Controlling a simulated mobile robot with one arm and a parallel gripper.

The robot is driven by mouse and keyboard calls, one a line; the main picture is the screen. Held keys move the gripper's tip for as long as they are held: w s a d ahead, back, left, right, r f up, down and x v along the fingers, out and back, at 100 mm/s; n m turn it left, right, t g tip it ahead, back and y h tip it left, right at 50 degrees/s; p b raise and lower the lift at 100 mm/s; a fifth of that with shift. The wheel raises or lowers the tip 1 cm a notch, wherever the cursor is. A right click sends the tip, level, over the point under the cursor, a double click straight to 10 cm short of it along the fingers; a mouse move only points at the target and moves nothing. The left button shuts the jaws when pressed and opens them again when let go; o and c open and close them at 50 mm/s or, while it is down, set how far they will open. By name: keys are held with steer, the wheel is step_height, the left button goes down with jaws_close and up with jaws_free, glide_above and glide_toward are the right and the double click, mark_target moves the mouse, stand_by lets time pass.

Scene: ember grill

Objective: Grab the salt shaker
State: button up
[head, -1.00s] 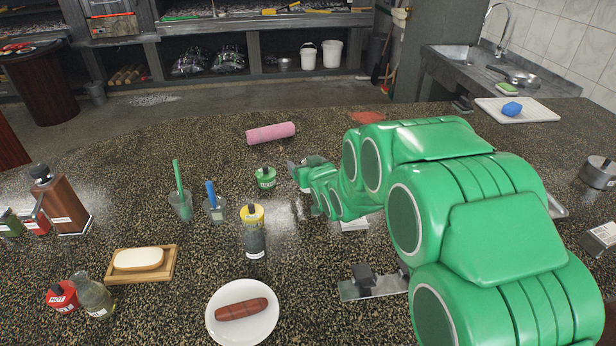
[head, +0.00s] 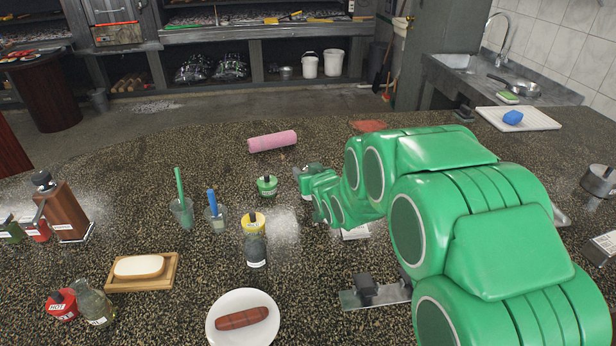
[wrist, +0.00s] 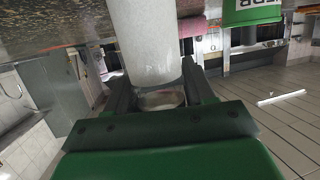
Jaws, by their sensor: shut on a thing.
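The salt shaker (wrist: 148,40) shows in the wrist view as a pale, whitish cylinder between my two fingers. My gripper (wrist: 158,88) is shut on it, with one dark finger on each side. Its label is not seen in this view. In the head view my gripper (head: 303,174) is at the end of my green arm, just right of a small green labelled container (head: 267,186). There the shaker is mostly hidden by my gripper, and I cannot tell whether it touches the counter.
A yellow-topped shaker (head: 255,240) stands nearer on the speckled counter. Two cups with green (head: 181,210) and blue (head: 215,214) utensils stand left. A pink roll (head: 272,141) lies behind. A plate with a sausage (head: 218,334) and a soap-like block on a wooden tray (head: 172,272) are in front.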

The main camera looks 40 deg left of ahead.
step_height(320, 180, up, 4)
steer(key=shift+s+d+f, duration=0.15)
steer(key=shift+f, duration=0.1)
steer(key=s+d+r, duration=0.9)
steer(key=d, duration=0.1)
steer(key=shift+r, duration=0.1)
stand_by(0.4)
